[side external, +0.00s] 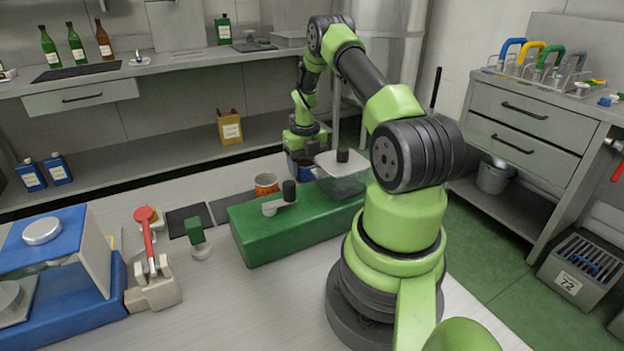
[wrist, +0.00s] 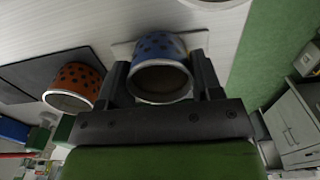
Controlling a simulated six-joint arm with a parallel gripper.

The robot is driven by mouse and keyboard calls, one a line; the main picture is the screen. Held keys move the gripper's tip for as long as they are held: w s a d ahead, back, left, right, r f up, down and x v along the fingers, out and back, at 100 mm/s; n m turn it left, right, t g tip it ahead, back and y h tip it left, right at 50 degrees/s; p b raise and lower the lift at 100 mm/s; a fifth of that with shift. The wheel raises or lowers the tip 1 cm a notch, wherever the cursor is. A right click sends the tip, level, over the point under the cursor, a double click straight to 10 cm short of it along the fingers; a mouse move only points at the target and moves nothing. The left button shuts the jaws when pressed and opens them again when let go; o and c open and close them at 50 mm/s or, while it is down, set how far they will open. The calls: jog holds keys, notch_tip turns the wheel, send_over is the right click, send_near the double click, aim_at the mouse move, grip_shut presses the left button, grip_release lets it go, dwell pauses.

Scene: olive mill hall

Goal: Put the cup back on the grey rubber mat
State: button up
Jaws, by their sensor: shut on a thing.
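My gripper (wrist: 160,85) is shut on a blue cup (wrist: 160,48) with dark spots and a pale rim, one finger on each side. The blue cup also shows in the side view (side external: 306,171), partly hidden behind the green machine. A pale square (wrist: 122,50) lies under or behind it; I cannot tell whether they touch. An orange cup (wrist: 75,82) with dark spots stands to its left, also in the side view (side external: 266,184). A grey mat (side external: 228,208) lies left of the orange cup in the side view, and a dark mat (side external: 187,220) beside it.
A long green machine (side external: 285,231) with a clear hopper stands in front of the cups.

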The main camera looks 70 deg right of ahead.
jog(key=shift+r, duration=3.2)
jog(key=w+a+n, duration=0.6)
jog(key=w+a, duration=0.1)
jog(key=shift+w+a+f, duration=0.2)
jog(key=shift+w+a, duration=0.1)
jog(key=w+a+n, duration=0.1)
jog(key=a+n, duration=0.1)
jog(key=w+a+n, duration=0.1)
jog(key=w+a, duration=0.1)
jog(key=a, duration=0.1)
jog(key=w+a+n, duration=0.1)
jog(key=a+n, duration=0.1)
jog(key=a, duration=0.1)
jog(key=shift+w+a+f+n, duration=0.1)
jog(key=shift+w+f+n, duration=0.1)
jog(key=shift+w+n, duration=0.15)
jog(key=shift+w+a+f, duration=0.1)
jog(key=shift+w+a, duration=0.05)
jog(key=shift+a, duration=0.15)
jog(key=shift+a+f, duration=0.1)
jog(key=shift+f, duration=2.4)
